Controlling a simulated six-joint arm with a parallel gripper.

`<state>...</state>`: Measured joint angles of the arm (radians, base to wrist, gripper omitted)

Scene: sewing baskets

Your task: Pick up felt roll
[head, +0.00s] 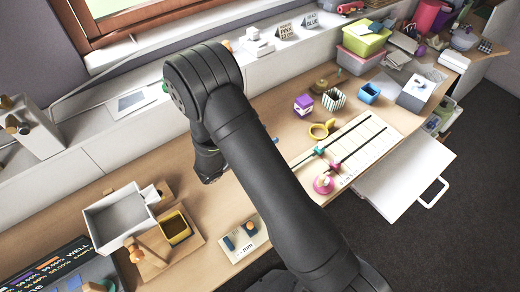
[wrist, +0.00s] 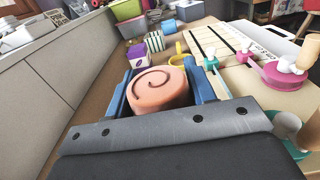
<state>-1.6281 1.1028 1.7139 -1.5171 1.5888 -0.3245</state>
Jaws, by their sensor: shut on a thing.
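The felt roll (wrist: 160,88) is a salmon-pink rounded block with a dark spiral on its end face. It shows in the wrist view between the two blue fingers of my gripper (wrist: 159,75), which is shut on it, one finger on each side. I cannot tell whether the roll touches the wooden table below. In the head view my dark arm hides the roll and nearly all of the gripper.
A purple box (head: 303,105), a striped cup (head: 333,99), a blue cup (head: 369,92) and a yellow ring (head: 321,130) stand beyond the arm. A lined board (head: 373,143) bears coloured sliders. A grey-white tray (head: 122,216) stands at left. The wall ledge runs along the back.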

